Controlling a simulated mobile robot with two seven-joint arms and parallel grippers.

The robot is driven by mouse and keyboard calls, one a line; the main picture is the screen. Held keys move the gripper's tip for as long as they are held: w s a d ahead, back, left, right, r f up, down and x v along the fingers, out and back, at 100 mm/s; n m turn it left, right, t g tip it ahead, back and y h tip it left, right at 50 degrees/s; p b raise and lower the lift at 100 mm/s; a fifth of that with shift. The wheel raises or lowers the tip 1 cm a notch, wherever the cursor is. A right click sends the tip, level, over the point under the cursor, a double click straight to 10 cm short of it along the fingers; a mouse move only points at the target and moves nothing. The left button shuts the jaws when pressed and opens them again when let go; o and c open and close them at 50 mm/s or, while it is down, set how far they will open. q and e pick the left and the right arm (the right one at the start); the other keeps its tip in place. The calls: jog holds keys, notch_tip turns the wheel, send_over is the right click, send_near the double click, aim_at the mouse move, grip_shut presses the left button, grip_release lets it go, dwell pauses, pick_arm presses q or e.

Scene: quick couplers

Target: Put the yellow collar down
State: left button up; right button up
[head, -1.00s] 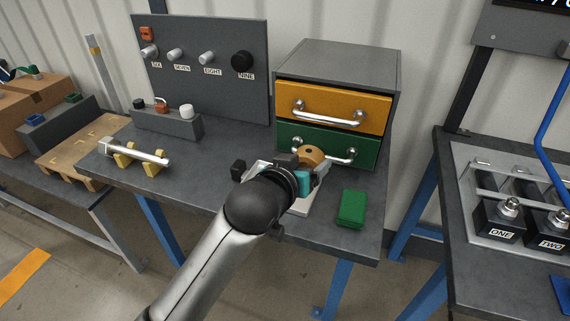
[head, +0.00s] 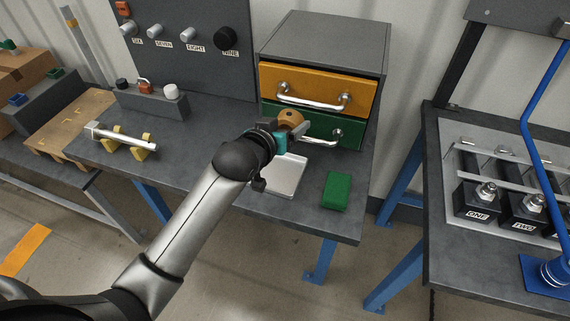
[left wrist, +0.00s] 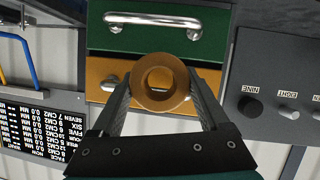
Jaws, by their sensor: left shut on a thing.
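The yellow collar (head: 291,117), an orange-yellow ring with a hole through it, is held in the air in front of the drawer cabinet in the head view. My left gripper (head: 292,126) is shut on it. In the left wrist view the collar (left wrist: 160,72) sits between the two fingers of the gripper (left wrist: 162,92), its round face and hole showing. It appears clear of the bench. My right gripper is not in view.
A pale flat tray (head: 287,176) lies on the bench below the gripper, beside a green block (head: 337,190). Behind stands a cabinet with an orange drawer (head: 315,90) and a green drawer (head: 350,132). A silver bar on yellow supports (head: 142,147) lies left. Bench between is clear.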

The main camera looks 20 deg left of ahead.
aim_at(287, 170)
pick_arm(q)
notch_tip(287, 170, down, 12)
jog(key=b, duration=0.3)
jog(key=shift+b, duration=0.3)
jog(key=shift+r, duration=0.15)
jog(key=o, duration=1.1)
jog(key=shift+f, duration=0.25)
jog(key=o, duration=0.3)
jog(key=shift+r, duration=0.1)
